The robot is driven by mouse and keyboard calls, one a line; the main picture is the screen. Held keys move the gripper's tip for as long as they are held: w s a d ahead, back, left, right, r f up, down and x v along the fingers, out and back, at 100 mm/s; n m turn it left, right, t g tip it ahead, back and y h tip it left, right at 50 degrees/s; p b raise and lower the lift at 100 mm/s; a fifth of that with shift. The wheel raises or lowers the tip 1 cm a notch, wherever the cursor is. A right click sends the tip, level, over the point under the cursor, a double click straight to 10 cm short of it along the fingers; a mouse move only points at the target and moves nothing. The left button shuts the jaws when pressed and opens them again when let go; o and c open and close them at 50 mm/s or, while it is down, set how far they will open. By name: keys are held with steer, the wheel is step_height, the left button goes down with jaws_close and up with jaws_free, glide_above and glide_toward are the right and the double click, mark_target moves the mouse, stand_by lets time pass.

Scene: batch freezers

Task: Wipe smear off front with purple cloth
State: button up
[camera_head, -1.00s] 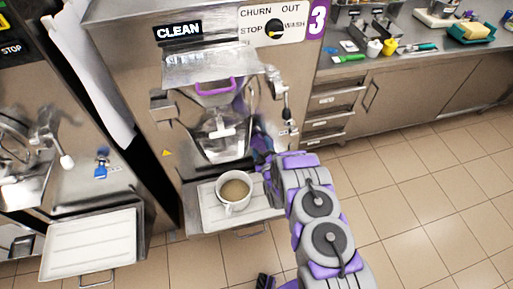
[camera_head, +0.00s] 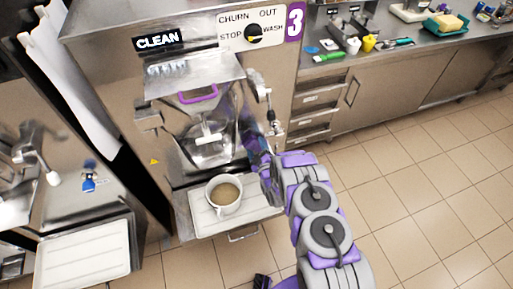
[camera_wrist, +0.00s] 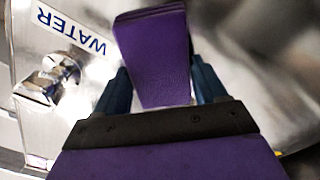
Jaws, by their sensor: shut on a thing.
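My gripper (camera_wrist: 160,90) is shut on the purple cloth (camera_wrist: 153,55), which stands out beyond the fingers in the wrist view. In the head view my gripper (camera_head: 252,140) is at the front of freezer 3 (camera_head: 110,95), right of its hopper door, and is blurred and partly hidden by my arm. I cannot tell whether the cloth touches the metal front. No smear can be made out clearly; the wrist view shows only blurred metal beside the cloth.
A tap labelled WATER (camera_wrist: 55,80) is left of the gripper in the wrist view. A counter (camera_head: 400,60) with utensils and a sponge is at right. The tiled floor (camera_head: 430,170) is clear.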

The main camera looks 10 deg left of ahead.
mark_target(241, 144)
steer(key=shift+s+a+r+p, duration=0.15)
steer(key=shift+s+a, duration=0.35)
steer(key=shift+a, duration=0.35)
steer(key=shift+s+a+p, duration=0.1)
steer(key=shift+s+a, duration=0.35)
steer(key=shift+a, duration=0.4)
steer(key=shift+s+a+r+p, duration=0.15)
steer(key=shift+s+a, duration=0.35)
steer(key=shift+a, duration=0.35)
steer(key=s+a, duration=0.1)
steer(key=a, duration=0.1)
steer(key=s+a+p, duration=0.1)
steer(key=shift+s+a+f, duration=0.3)
steer(key=shift+d, duration=0.1)
steer(key=shift+p+v, duration=1)
steer(key=shift+v, duration=2)
steer(key=shift+p+v, duration=0.55)
steer(key=shift+v, duration=0.9)
